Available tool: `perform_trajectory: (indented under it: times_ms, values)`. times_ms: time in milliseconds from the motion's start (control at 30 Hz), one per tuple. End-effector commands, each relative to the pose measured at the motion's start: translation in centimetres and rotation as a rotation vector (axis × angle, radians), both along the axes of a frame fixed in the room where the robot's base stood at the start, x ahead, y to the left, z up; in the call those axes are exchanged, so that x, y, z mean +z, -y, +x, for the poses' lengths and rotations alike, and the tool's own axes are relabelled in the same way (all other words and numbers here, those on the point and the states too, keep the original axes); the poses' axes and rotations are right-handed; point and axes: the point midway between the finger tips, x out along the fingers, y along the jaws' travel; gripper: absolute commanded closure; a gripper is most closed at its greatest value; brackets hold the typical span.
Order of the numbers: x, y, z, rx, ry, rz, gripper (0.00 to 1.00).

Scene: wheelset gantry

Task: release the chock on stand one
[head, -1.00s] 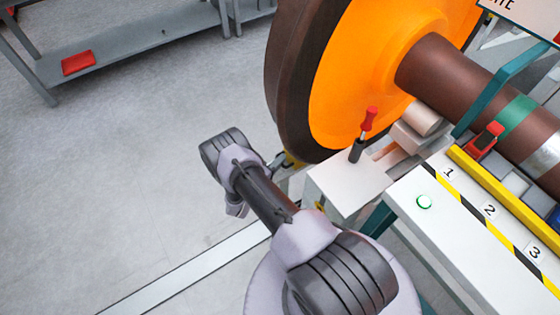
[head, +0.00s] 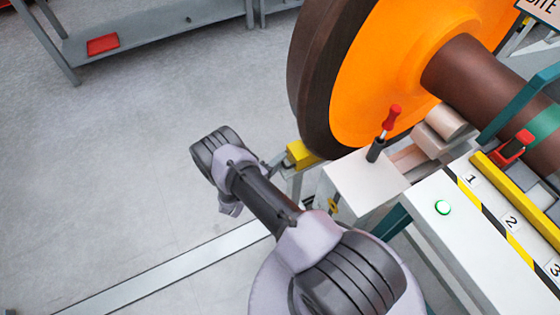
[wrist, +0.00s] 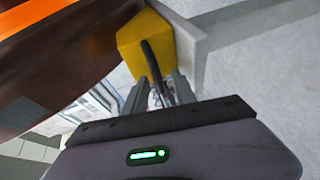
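A yellow block (head: 300,153), which looks like the chock, sits low beside the wheel (head: 390,75) near stand one (head: 365,185). In the wrist view the yellow block (wrist: 146,45) is just ahead of my gripper, with a dark curved bar (wrist: 153,68) in front of it. My gripper (wrist: 158,88) has its two fingers apart, with the dark bar reaching between them. I see no clear contact with the bar. In the head view my gripper (head: 276,169) is small and partly hidden by my wrist.
A red-handled lever (head: 384,132) stands upright on stand one. A grey bench (head: 150,35) with a red item (head: 102,44) stands at the back left. The left floor is clear.

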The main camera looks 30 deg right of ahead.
Motion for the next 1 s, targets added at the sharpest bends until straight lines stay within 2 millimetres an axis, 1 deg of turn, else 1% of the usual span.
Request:
perform_trajectory:
  times_ms: [133, 233, 367, 600, 700, 833, 900, 1000]
  values:
    - [0.1, -0.2, -0.2, -0.001, -0.001, 0.0, 0.68]
    - [0.5, -1.4, -0.5, 0.001, -0.002, -0.001, 0.68]
    - [1.3, -4.5, -1.5, 0.004, 0.0, 0.0, 0.68]
    - [2.6, -10.6, -3.8, 0.005, 0.0, 0.001, 0.68]
    - [3.0, -12.8, -4.6, 0.004, 0.0, 0.001, 0.68]
    - [3.4, -14.9, -5.3, 0.003, 0.002, 0.0, 0.68]
    - [3.5, -15.6, -5.6, 0.003, 0.002, 0.0, 0.68]
    - [3.6, -16.0, -5.8, 0.001, 0.0, 0.0, 0.68]
